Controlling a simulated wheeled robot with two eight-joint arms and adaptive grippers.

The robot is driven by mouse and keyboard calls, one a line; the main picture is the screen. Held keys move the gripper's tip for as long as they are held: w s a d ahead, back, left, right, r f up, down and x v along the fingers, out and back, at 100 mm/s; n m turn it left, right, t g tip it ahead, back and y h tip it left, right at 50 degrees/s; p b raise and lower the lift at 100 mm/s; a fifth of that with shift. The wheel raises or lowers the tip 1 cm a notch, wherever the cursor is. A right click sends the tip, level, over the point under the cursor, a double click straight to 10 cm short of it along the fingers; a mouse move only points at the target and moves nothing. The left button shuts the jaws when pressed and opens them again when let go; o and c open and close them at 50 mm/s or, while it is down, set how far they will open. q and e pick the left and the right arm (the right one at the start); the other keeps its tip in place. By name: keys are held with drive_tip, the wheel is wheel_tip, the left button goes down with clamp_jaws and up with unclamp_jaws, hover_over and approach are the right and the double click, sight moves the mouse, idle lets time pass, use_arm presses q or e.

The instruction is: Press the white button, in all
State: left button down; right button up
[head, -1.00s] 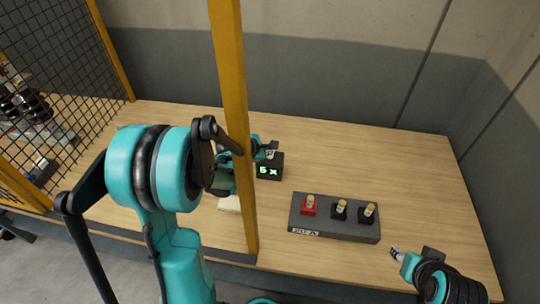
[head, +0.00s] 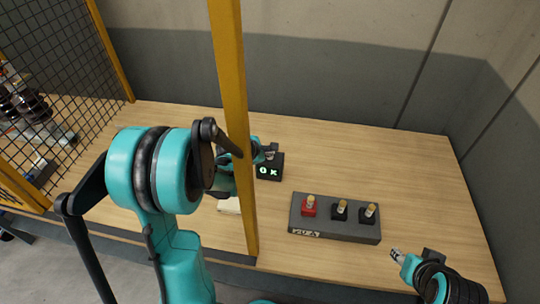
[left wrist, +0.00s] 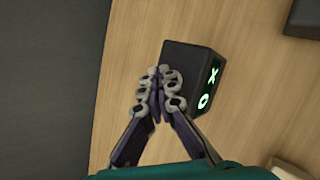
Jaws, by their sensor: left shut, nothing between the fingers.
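A small black box (head: 270,168) with a lit green display stands on the table behind the yellow post. Its display shows a round 0 or O and a mark like an x or K. The box also shows in the left wrist view (left wrist: 190,60). My left gripper (head: 269,151) is shut and empty, with its fingertips (left wrist: 158,76) over the top of the box at one edge. I cannot tell whether they touch it. No white button is visible; the fingers cover part of the box top. My right gripper (head: 397,255) is at the front right, away from the box; its jaws are too small to judge.
A grey panel (head: 335,232) with one red and two black switch bases stands right of the box. A pale block (head: 229,206) lies left of the post (head: 233,120). Mesh fencing (head: 60,70) is at left. The table's back right is clear.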

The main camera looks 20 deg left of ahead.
idle(0.5)
use_arm(q)
drive_tip(key=shift+r+p, duration=0.7)
drive_tip(key=shift+r, duration=0.2)
wheel_tip(320, 180, up, 5)
drive_tip(key=p, duration=0.4)
drive_tip(key=shift+f, duration=0.1)
idle(0.5)
